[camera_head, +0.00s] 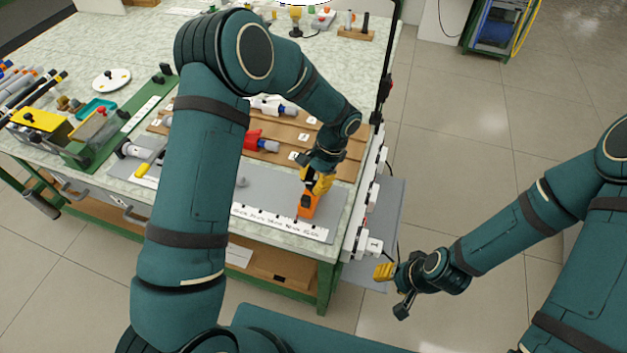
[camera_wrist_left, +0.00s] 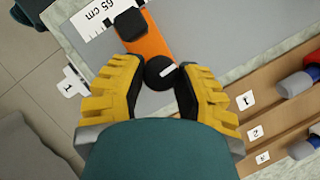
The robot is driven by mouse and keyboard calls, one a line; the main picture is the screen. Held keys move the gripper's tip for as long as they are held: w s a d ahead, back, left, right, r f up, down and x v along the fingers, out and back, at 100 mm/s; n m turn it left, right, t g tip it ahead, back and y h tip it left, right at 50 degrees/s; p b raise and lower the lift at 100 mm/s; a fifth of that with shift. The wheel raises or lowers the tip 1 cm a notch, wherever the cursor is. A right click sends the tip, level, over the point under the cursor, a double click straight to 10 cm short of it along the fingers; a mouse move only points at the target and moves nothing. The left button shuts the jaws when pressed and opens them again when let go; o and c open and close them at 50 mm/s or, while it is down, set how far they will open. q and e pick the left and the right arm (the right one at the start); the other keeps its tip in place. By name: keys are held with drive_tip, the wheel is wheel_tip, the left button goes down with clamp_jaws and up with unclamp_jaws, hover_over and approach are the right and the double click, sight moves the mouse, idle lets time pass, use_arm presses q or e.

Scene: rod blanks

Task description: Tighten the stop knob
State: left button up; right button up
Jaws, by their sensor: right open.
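The stop is an orange block (camera_head: 306,206) on the white length scale (camera_head: 270,221) at the front right of the bench. In the left wrist view the orange block (camera_wrist_left: 148,46) lies by the "65 cm" mark, with a black part on its far end. The black stop knob (camera_wrist_left: 160,71) has a white line, slanting up to the right. My left gripper (camera_head: 316,186) is over the stop, with its yellow fingers on either side of the knob and appearing to touch it. My right gripper (camera_head: 391,286) is open and empty, off the bench's right side.
A green fixture (camera_head: 125,125) and a yellow box (camera_head: 41,118) stand at the left.

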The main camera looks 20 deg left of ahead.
use_arm(q)
drive_tip(key=o, duration=0.4)
drive_tip(key=v, duration=1.2)
